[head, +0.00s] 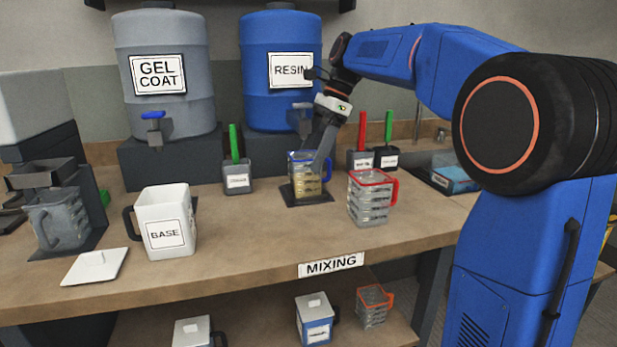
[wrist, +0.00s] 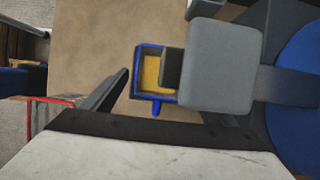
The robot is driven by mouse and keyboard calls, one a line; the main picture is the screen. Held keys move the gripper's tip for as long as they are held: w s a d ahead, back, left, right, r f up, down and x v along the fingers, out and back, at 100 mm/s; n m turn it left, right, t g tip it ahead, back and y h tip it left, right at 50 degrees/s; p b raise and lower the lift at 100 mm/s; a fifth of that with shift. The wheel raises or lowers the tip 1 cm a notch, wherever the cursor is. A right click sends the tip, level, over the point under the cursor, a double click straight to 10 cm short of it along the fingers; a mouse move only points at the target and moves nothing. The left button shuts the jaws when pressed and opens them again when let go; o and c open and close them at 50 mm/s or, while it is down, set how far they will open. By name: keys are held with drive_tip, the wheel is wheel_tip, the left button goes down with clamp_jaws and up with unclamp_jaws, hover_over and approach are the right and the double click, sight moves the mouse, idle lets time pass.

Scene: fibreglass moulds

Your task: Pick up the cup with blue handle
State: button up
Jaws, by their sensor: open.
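The cup with the blue rim and blue handle (head: 306,187) stands upright on a dark pad below the resin tap and holds yellow liquid. In the wrist view its blue rim and handle (wrist: 156,109) show from above, partly covered by the grey tap (wrist: 222,65). My gripper (head: 316,160) is open and empty, close above and beside the cup in the head view. One dark finger shows left of the cup in the wrist view; the other finger is mostly hidden. I cannot tell whether a finger touches the cup.
A red-handled clear cup (head: 371,200) stands close to the right. The blue resin barrel (head: 281,95) is behind. A white BASE jug (head: 165,222) and a grey cup (head: 58,220) stand left. The front middle of the bench (head: 260,235) is clear.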

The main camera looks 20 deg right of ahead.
sight(306, 167)
drive_tip(key=shift+x, duration=2.3)
drive_tip(key=c, duration=1.5)
drive_tip(key=shift+r, duration=0.15)
